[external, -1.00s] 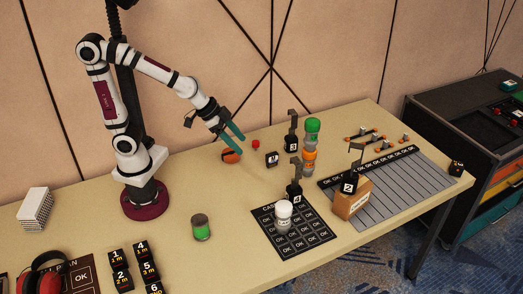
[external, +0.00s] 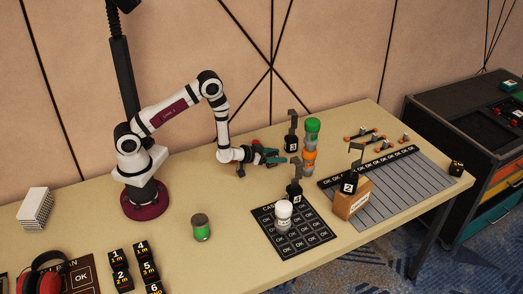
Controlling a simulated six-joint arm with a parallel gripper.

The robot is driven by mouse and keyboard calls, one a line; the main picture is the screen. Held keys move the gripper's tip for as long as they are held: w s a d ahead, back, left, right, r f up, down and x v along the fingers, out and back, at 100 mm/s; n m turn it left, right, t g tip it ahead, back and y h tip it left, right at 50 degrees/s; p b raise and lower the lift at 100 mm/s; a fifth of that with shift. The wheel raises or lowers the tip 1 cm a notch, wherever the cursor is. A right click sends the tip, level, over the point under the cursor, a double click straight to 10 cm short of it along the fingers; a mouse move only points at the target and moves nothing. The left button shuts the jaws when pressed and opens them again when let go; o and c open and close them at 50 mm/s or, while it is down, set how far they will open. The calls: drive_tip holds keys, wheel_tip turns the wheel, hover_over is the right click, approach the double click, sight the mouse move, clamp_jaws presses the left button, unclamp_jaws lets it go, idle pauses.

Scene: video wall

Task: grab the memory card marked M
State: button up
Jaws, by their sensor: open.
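I cannot make out a memory card marked M in the external view. A small dark block with a pale mark, seen earlier near the middle of the table, is now hidden behind or between the fingers; its mark is too small to read. My gripper (external: 279,157), with teal fingers, is low over that spot and points to the right. Its jaws are open. I cannot tell whether the fingers touch the block.
Black numbered clips (external: 291,143) stand nearby. A white jar (external: 284,211) sits on a dark grid mat (external: 310,240). A green jar (external: 201,228) stands front left, with free tabletop around it.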

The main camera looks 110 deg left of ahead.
drive_tip(key=shift+w+a+f, duration=0.25)
drive_tip(key=shift+w+a, duration=0.15)
drive_tip(key=shift+a, duration=0.1)
clamp_jaws()
